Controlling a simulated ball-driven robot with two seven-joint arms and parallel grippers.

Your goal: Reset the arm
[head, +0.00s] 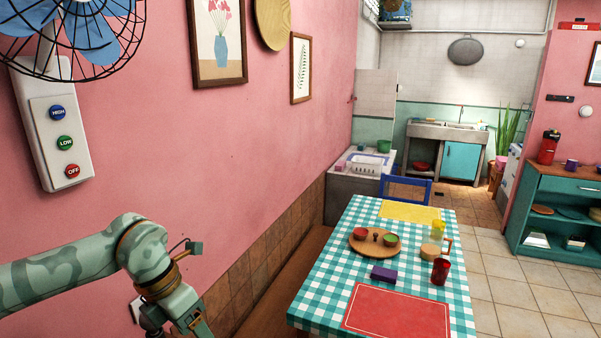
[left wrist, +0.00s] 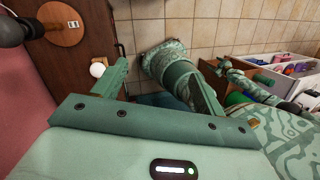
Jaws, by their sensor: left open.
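My left arm, green and camouflage-patterned, comes in from the left in the head view. Its gripper (head: 188,322) points down beside the pink wall and is partly cut off by the bottom edge. In the left wrist view the two green fingers of this gripper (left wrist: 160,68) stand wide apart, with nothing held between them. Tiled floor and parts of my own body show beyond the fingers.
A table with a checked cloth (head: 327,262) stands right of my left arm, bearing a wooden tray (head: 362,246), a purple block (head: 383,274) and a red mat (head: 398,312). A fan (head: 62,40) with a button panel (head: 61,130) is close above the arm. Floor right of the table is clear.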

